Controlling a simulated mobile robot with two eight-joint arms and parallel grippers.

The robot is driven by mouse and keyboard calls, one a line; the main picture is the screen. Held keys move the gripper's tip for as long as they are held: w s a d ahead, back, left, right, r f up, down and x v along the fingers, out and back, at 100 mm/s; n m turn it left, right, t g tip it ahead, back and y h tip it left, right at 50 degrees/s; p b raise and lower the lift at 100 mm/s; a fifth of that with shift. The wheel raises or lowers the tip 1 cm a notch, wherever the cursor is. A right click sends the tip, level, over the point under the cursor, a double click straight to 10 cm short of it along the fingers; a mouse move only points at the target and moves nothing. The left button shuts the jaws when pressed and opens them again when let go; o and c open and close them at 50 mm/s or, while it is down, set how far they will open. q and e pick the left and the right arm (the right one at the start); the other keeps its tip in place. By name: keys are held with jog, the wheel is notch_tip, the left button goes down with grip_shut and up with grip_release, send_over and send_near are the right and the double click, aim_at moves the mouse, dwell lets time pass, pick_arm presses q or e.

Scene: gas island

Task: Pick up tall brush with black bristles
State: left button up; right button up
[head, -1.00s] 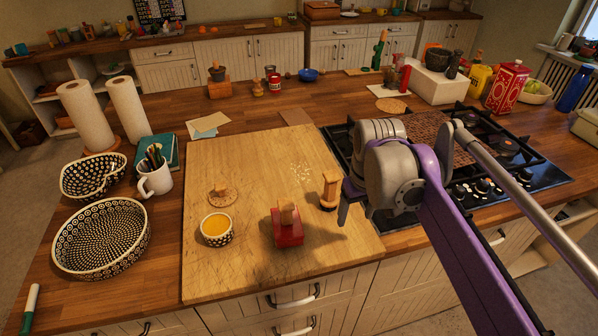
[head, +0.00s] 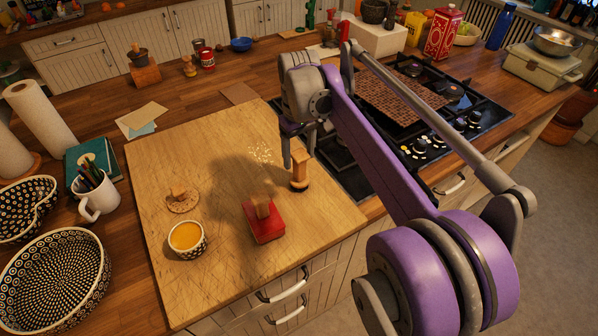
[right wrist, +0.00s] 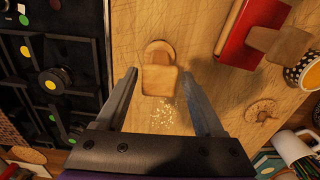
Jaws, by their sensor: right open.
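The tall brush (head: 300,170) stands upright near the right edge of the cutting board (head: 180,135). It has a light wooden handle and a dark bottom; single bristles are too small to make out. My right gripper (head: 298,152) is open and empty, pointing down at the brush's top. In the right wrist view the square top of the brush (right wrist: 159,80) shows between the two open fingers (right wrist: 157,71), apart from both. How far the fingertips reach down beside the handle is hard to tell. My left gripper is not in view.
A red block with a wooden handle (head: 264,222) stands left of the brush. A bowl of yellow liquid (head: 187,238) and a round flat brush (head: 181,200) lie further left. The black gas hob (head: 345,176) is close on the right.

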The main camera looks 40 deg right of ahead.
aim_at(300, 167)
notch_tip(300, 167, down, 5)
jog(key=shift+s+r, duration=0.1)
jog(key=shift+r, duration=0.1)
jog(key=shift+c, duration=0.2)
grip_shut()
notch_tip(300, 167, up, 10)
jog(key=shift+r, duration=0.1)
dwell(0.5)
jog(key=c, duration=0.6)
grip_release()
grip_shut()
